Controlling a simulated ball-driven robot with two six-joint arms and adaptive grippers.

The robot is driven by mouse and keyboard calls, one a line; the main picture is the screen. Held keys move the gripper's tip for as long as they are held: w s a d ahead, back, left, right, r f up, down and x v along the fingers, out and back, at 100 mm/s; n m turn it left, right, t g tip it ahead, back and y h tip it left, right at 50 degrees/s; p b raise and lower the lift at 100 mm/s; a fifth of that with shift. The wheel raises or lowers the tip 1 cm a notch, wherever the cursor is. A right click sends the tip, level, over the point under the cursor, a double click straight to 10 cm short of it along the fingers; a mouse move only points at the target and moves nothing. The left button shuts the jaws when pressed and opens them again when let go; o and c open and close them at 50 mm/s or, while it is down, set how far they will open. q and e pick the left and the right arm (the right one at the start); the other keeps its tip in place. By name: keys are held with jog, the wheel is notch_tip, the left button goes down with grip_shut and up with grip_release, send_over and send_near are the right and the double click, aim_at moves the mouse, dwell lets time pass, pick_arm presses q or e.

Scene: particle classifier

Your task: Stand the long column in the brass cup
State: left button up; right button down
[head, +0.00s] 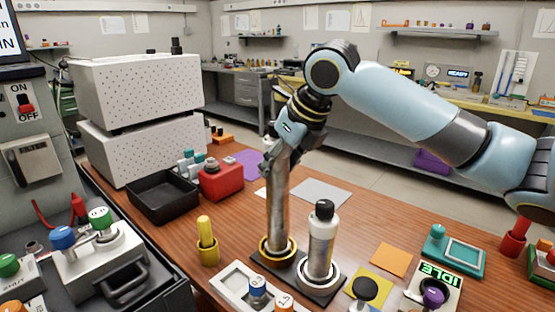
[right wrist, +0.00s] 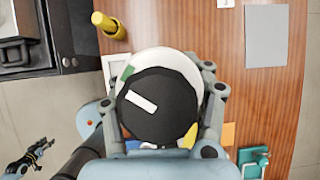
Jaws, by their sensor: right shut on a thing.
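The long column (head: 278,200) is a tall grey metal cylinder, close to upright with a slight lean in the head view. Its lower end is within the brass cup's ring (head: 264,250); whether it touches the bottom is hidden. My right gripper (head: 287,140) is shut on its upper end from above. In the right wrist view, the column's black top (right wrist: 158,105) with a white mark lies between the fingers (right wrist: 160,108). A gripper that looks like my left one (right wrist: 38,152) shows small at the lower left of the right wrist view, its jaws unclear.
A shorter column with a black cap (head: 323,235) stands in a pale cup (head: 335,280) close on the right. A yellow peg in a holder (head: 207,245) is on the left. A black tray (head: 163,205) and red box (head: 222,182) lie behind. An orange sheet (head: 391,260) lies right.

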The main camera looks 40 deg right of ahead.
jog(key=c, duration=0.5)
grip_release()
jog(key=shift+c, duration=0.2)
jog(key=shift+r, duration=0.2)
jog(key=p+v, duration=0.5)
jog(key=v, duration=0.6)
jog(key=shift+s+r, duration=0.25)
jog(key=shift+r, duration=0.1)
jog(key=shift+a, duration=0.15)
